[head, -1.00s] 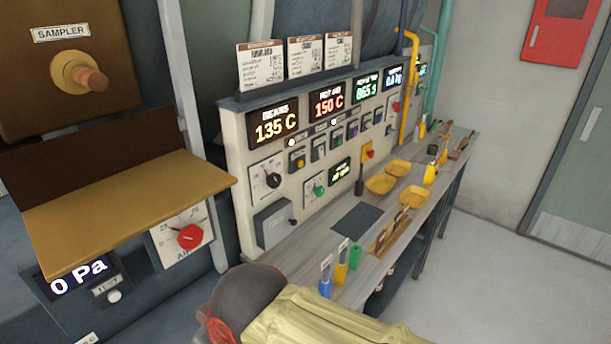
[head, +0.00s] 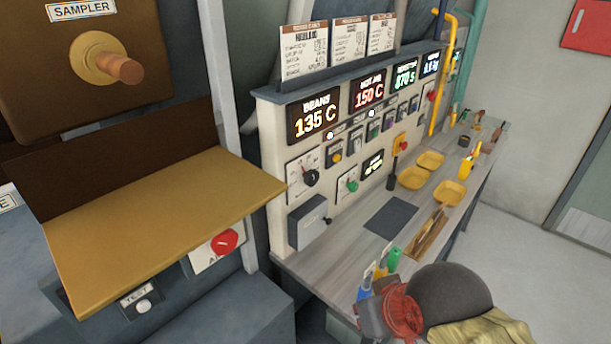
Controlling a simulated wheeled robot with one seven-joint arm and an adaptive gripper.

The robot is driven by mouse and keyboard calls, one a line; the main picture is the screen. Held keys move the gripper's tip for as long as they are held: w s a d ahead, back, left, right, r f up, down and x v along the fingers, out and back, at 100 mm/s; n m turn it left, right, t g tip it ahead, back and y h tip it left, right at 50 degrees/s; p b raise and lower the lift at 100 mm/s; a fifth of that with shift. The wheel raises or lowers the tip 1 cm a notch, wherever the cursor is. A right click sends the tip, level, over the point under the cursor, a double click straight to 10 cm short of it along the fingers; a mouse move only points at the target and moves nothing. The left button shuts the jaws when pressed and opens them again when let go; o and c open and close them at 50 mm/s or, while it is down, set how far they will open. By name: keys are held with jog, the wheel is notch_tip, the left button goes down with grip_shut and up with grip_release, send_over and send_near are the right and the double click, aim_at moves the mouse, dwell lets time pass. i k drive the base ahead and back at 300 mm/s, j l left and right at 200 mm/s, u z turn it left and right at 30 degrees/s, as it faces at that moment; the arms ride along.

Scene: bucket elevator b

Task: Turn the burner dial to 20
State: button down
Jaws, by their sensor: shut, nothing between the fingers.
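A dial with a black knob (head: 311,177) on a white scale plate is at the left of the control panel (head: 270,150) in the head view. A smaller dial with a green knob (head: 351,186) is to its right and a little lower. Neither dial's label nor scale numbers can be read, so I cannot tell which is the burner dial. My arm shows at the bottom right as a dark dome, a red part and a yellow link. It is apart from both dials. My gripper's fingers cannot be seen.
A brown-yellow sampler shelf (head: 165,215) juts out at left. A red dial (head: 224,241) is partly hidden below it. The bench (head: 345,250) holds yellow trays (head: 413,178), a dark mat (head: 391,217) and colored tools. A grey box (head: 308,223) sits below the black-knobbed dial. Floor at right is clear.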

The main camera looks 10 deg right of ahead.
aim_at(311, 177)
jog(key=i+j+z, duration=0.45)
jog(key=z, duration=0.3)
jog(key=k+j, duration=0.05)
